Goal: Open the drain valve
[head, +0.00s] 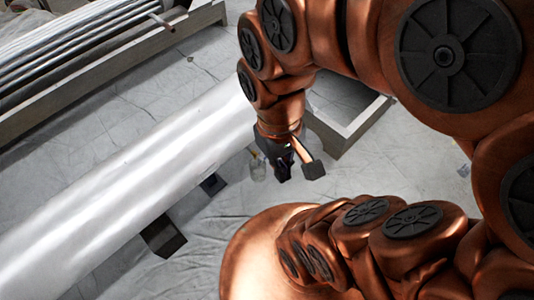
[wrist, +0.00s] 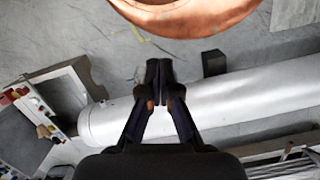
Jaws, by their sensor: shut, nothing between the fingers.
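A large pale metal cylinder (head: 120,190) lies across the left half of the head view. It also runs across the right of the wrist view (wrist: 255,95), with its rounded end at the left. My gripper (head: 283,176) points down beside the cylinder's upper right part in the head view. In the wrist view the dark fingers of my gripper (wrist: 158,72) meet at the tips, with nothing between them, over the floor beside the cylinder. A small pale object (head: 257,168) stands just left of my gripper; I cannot tell what it is. No drain valve can be made out clearly.
Dark blocks (head: 163,236) sit at the cylinder's lower side. A grey open-topped frame (head: 352,130) stands behind my gripper. A rack of long pipes (head: 85,45) fills the upper left. Small coloured items (wrist: 28,108) lie at the wrist view's left edge. Wrinkled sheeting covers the floor.

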